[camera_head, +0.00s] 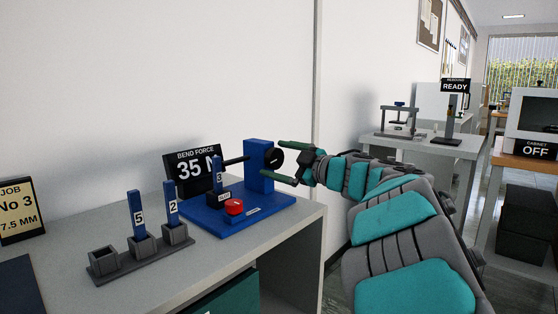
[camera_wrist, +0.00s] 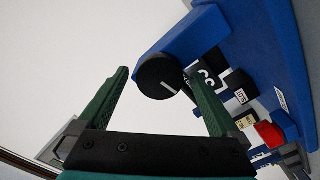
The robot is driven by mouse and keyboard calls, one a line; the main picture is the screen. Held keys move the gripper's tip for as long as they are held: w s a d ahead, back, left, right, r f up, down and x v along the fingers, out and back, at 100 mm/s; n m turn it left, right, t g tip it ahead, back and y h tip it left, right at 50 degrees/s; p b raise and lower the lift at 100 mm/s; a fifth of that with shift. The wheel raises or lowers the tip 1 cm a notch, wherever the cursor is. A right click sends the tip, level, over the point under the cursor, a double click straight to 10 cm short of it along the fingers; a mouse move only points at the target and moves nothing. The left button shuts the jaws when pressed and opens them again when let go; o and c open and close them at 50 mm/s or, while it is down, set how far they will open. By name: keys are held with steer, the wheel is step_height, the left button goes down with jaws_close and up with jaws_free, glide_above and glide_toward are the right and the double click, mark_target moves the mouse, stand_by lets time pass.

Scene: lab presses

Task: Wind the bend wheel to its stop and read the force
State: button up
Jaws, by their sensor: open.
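The bend wheel (camera_head: 274,160) is a dark round knob on the right side of the blue upright (camera_head: 259,166) of the bend press. In the wrist view the wheel (camera_wrist: 160,77) carries a white line and lies between my fingertips. My gripper (camera_head: 286,162) is open, one green finger on each side of the wheel; I cannot tell whether they touch it. The force display (camera_head: 192,167) reads "BEND FORCE 35 N", its right end partly hidden. A blue strip marked 3 (camera_head: 217,177) stands in the black holder on the blue base (camera_head: 205,220), facing the dark rod.
A red button (camera_head: 234,207) sits on the press base. A grey rack (camera_head: 112,270) holds strips 5 (camera_head: 138,210) and 2 (camera_head: 171,205); its front-left socket is empty. The job sign (camera_head: 18,210) reads "No 3, 7.5 MM". Another bench (camera_head: 420,145) stands behind my arm.

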steer(key=v, duration=0.8)
steer(key=shift+b, duration=0.3)
